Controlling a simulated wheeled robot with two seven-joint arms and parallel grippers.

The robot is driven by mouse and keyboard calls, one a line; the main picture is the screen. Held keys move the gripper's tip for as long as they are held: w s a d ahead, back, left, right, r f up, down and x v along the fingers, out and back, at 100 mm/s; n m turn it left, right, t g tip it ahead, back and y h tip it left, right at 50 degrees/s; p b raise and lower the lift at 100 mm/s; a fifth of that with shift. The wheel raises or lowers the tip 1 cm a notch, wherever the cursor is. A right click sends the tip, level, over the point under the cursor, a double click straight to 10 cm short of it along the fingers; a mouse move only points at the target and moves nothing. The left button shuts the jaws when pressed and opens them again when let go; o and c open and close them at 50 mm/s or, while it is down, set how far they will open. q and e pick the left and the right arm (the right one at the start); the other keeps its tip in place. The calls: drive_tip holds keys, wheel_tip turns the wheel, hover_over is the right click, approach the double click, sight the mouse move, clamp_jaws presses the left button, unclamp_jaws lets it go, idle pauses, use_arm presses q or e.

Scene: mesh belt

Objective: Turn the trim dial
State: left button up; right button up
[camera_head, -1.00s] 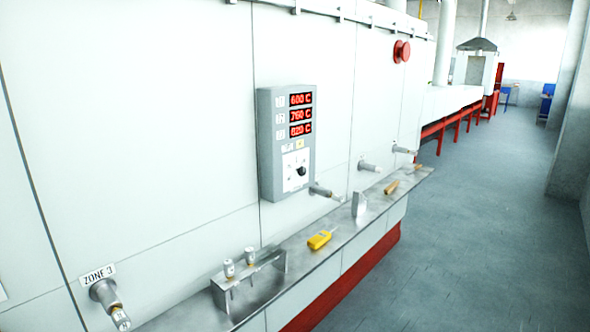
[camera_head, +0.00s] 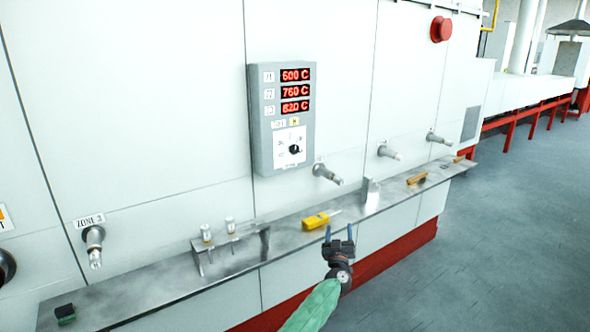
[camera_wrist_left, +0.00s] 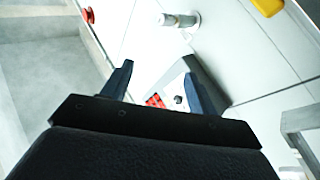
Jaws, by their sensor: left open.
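The trim dial (camera_head: 294,149) is a small black knob on a white plate, low on a grey control box (camera_head: 308,130) fixed to the white wall. Three red displays above it read 600 C, 760 C and 820 C. My left gripper (camera_head: 339,232) is open and empty, below and right of the box, in front of the shelf edge and apart from the dial. In the left wrist view its two fingers (camera_wrist_left: 160,88) stand apart, and the black dial (camera_wrist_left: 179,99) shows between them in the distance, partly framed by the right finger. My right gripper is not in view.
A metal shelf (camera_head: 150,290) runs along the wall below the box. Metal stubs (camera_head: 327,174) stick out from the wall. The floor at right is clear.

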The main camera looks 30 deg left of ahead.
use_arm(q)
drive_tip(key=w+a+r+n+g+y, duration=0.1)
drive_tip(key=a+r+n+g+y, duration=0.3)
drive_tip(key=r, duration=0.3)
drive_tip(key=w+a+r+n+g+y, duration=0.25)
drive_tip(key=a+r+n, duration=0.2)
drive_tip(key=r, duration=0.35)
drive_tip(key=n+g, duration=0.4)
drive_tip(key=g, duration=0.3)
approach(295, 150)
drive_tip(key=x, duration=0.4)
drive_tip(key=p+x, duration=0.1)
drive_tip(key=x, duration=0.3)
drive_tip(key=shift+a+r+p, duration=0.2)
drive_tip(key=shift+r+p, duration=0.05)
drive_tip(key=shift+p, duration=0.05)
drive_tip(key=shift+x, duration=0.95)
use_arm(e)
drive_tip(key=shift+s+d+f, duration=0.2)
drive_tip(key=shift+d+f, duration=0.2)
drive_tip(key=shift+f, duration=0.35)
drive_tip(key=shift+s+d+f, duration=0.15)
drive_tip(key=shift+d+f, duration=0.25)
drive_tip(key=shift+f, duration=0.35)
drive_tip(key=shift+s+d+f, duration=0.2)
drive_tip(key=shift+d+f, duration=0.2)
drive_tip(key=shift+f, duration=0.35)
use_arm(q)
drive_tip(key=shift+f, duration=0.1)
drive_tip(key=shift+c, duration=0.5)
